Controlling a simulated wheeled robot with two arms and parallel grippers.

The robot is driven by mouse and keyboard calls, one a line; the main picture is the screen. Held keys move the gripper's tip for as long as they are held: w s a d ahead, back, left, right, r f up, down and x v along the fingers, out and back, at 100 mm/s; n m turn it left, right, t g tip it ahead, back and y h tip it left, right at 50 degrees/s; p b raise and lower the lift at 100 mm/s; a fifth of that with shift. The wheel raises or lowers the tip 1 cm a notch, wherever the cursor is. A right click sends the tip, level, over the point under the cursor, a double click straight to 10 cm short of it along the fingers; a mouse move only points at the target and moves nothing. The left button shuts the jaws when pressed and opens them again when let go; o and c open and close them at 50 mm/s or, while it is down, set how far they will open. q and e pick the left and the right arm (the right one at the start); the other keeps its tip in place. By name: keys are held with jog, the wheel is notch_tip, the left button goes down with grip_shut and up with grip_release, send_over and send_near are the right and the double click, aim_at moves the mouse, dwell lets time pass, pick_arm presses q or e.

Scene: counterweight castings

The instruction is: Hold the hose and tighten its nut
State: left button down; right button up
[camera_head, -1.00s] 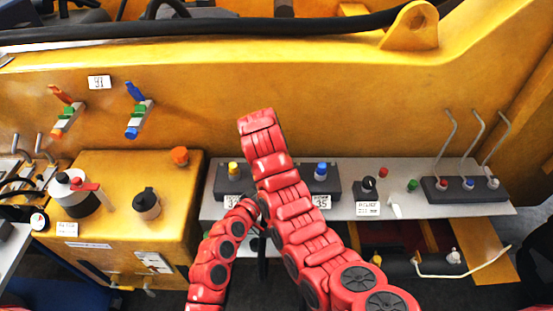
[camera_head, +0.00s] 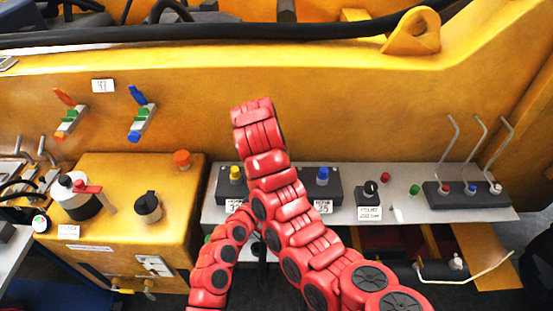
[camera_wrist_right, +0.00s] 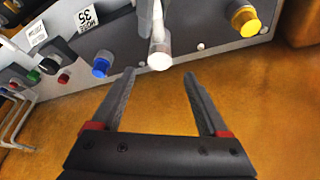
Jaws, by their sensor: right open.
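My right gripper (camera_wrist_right: 159,73) is open in the right wrist view, with nothing between its fingers. Beyond the fingertips a pale tube with a round white end (camera_wrist_right: 159,55) points toward the gripper; I cannot tell whether it is the hose or its nut. A blue-capped fitting (camera_wrist_right: 101,66) stands to its left by a label reading HOSE 35, and a yellow-capped fitting (camera_wrist_right: 246,22) to its right. In the head view the yellow cap (camera_head: 236,173) and blue cap (camera_head: 322,174) flank my right arm, which hides the space between them. Both grippers are hidden there; my left arm ends behind the right one.
A grey shelf (camera_head: 407,208) carries a black knob (camera_head: 370,190), red and green buttons and a block with bent wire levers (camera_head: 464,194). A yellow box (camera_head: 120,215) with a dark knob stands at left. The yellow wall (camera_head: 330,110) rises behind the shelf.

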jog(key=shift+v, duration=0.8)
pick_arm(q)
jog(key=c, duration=0.5)
grip_release()
pick_arm(e)
jog(key=shift+d, duration=0.15)
pick_arm(q)
jog(key=shift+f, duration=0.1)
